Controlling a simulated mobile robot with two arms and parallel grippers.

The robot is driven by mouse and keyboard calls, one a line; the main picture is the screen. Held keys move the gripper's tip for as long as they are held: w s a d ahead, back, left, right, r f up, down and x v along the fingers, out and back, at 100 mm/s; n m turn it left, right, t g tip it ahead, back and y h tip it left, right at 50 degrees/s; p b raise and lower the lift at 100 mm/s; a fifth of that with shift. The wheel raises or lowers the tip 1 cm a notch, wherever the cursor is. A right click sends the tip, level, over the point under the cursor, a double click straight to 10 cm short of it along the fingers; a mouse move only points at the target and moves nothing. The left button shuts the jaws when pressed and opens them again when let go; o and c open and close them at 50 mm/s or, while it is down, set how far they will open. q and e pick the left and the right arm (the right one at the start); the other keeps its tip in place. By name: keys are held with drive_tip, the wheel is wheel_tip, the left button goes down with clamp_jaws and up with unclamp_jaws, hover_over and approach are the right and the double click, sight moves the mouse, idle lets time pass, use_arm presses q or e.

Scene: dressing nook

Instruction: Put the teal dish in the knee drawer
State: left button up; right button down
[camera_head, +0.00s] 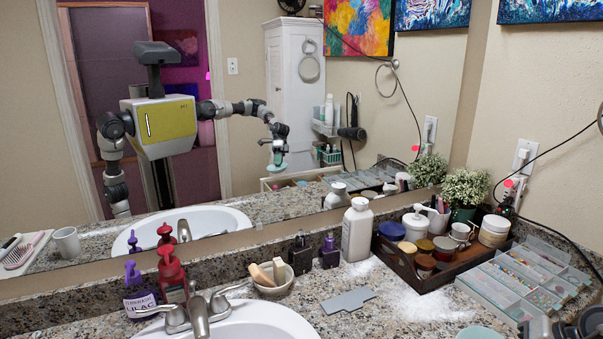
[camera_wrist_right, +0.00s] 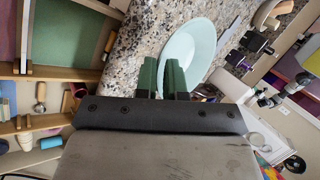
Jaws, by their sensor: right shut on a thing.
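The teal dish (camera_wrist_right: 193,48) is a shallow pale oval bowl, held over the speckled counter in the right wrist view. My right gripper (camera_wrist_right: 162,68) is shut on its rim. Part of the dish (camera_head: 480,334) shows at the bottom edge of the head view, and the mirror shows the dish hanging from my right gripper. An open drawer (camera_wrist_right: 88,32) with a green lining and wooden dividers lies at the left of the wrist view; I cannot tell for sure that it is the knee drawer. The mirror also shows an open drawer edge. My left gripper is out of sight.
The open drawer holds small items, including a wooden-handled one (camera_wrist_right: 40,97). On the counter are a clear bead organiser (camera_head: 525,280), a dark tray (camera_head: 400,272) of jars, a grey flat piece (camera_head: 348,301), a white bottle (camera_head: 357,232) and the sink (camera_head: 265,322).

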drive_tip(key=s+a+r+n+g+p, duration=0.2)
drive_tip(key=s+a+n+p, duration=0.1)
drive_tip(key=a, duration=0.7)
drive_tip(key=s+a+r+n+g+y+p, duration=0.1)
drive_tip(key=s+a+r+n+g+p, duration=0.1)
drive_tip(key=a, duration=0.8)
drive_tip(key=shift+s+r+n+p, duration=0.5)
drive_tip(key=shift+s+n+p, duration=0.05)
drive_tip(key=shift+n, duration=0.65)
